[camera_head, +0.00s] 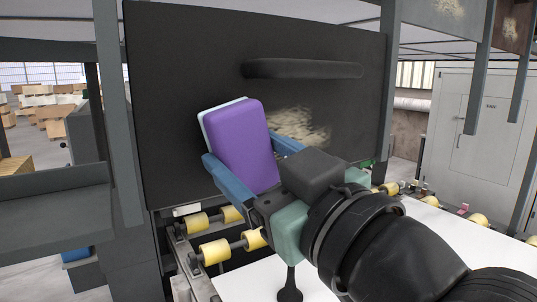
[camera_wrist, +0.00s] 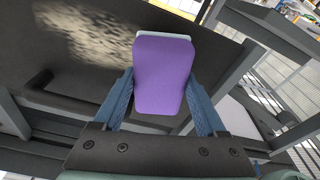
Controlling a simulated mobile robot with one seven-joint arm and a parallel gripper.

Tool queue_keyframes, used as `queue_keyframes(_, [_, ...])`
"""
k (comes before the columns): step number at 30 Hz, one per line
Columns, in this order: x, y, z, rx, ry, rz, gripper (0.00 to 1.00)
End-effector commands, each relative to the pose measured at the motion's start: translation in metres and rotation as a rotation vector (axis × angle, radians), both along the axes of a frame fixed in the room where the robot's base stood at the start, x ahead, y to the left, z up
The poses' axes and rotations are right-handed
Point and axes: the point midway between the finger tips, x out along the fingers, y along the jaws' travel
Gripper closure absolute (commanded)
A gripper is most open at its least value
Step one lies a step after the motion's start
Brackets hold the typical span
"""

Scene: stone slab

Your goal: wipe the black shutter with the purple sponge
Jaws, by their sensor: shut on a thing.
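The black shutter (camera_head: 180,75) is a large upright dark panel with a horizontal handle (camera_head: 303,69) near its top. A pale, dusty smudge (camera_head: 300,126) marks it below the handle; the smudge also shows in the wrist view (camera_wrist: 95,35). My gripper (camera_head: 248,168) is shut on the purple sponge (camera_head: 240,140), a block with a light blue-white backing. The sponge is in front of the shutter, left of the smudge in the head view. I cannot tell whether it touches the panel. The wrist view shows the sponge (camera_wrist: 163,75) between both blue fingers.
Grey posts (camera_head: 118,120) frame the shutter. Yellow rollers (camera_head: 215,251) and a white surface (camera_head: 255,282) lie below. Wooden boxes (camera_head: 55,115) are far off at the left.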

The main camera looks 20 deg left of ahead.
Motion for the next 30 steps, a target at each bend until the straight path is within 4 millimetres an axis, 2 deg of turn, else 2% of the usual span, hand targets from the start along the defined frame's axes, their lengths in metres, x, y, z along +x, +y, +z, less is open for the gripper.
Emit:
queue_keyframes(25, [0.011, 0.014, 0.000, 0.000, 0.000, 0.001, 0.71])
queue_keyframes(30, [0.014, 0.011, 0.000, 0.000, -0.001, -0.001, 0.71])
